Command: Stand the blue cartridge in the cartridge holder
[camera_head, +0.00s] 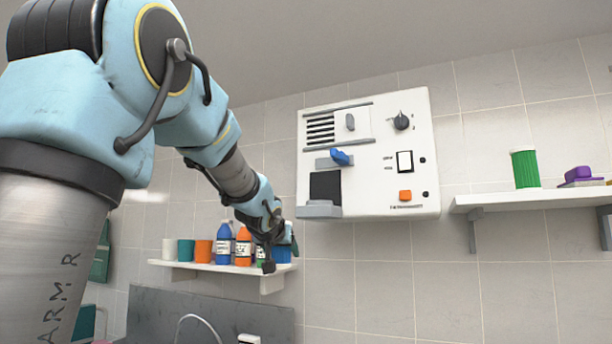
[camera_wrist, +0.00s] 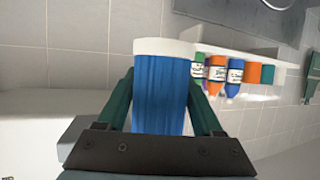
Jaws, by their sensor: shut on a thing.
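The blue cartridge (camera_wrist: 160,95) is a ribbed blue cylinder with a white end, between the two green fingers of my gripper (camera_wrist: 163,85) in the wrist view. My gripper is shut on it. In the head view my gripper (camera_head: 279,246) is at the right end of the left shelf, and a blue patch beside it (camera_head: 283,254) looks like the cartridge. A white wall panel has a dark recess with a grey ledge (camera_head: 322,210) at its lower left. I cannot tell for sure whether this ledge is the cartridge holder.
The left shelf (camera_head: 215,268) carries cups and several bottles close to my gripper. The white panel (camera_head: 370,187) has a blue lever (camera_head: 340,157), a knob and switches. The right shelf (camera_head: 530,199) carries a green cylinder (camera_head: 525,168) and a purple object (camera_head: 578,174). Bare tiled wall separates panel and right shelf.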

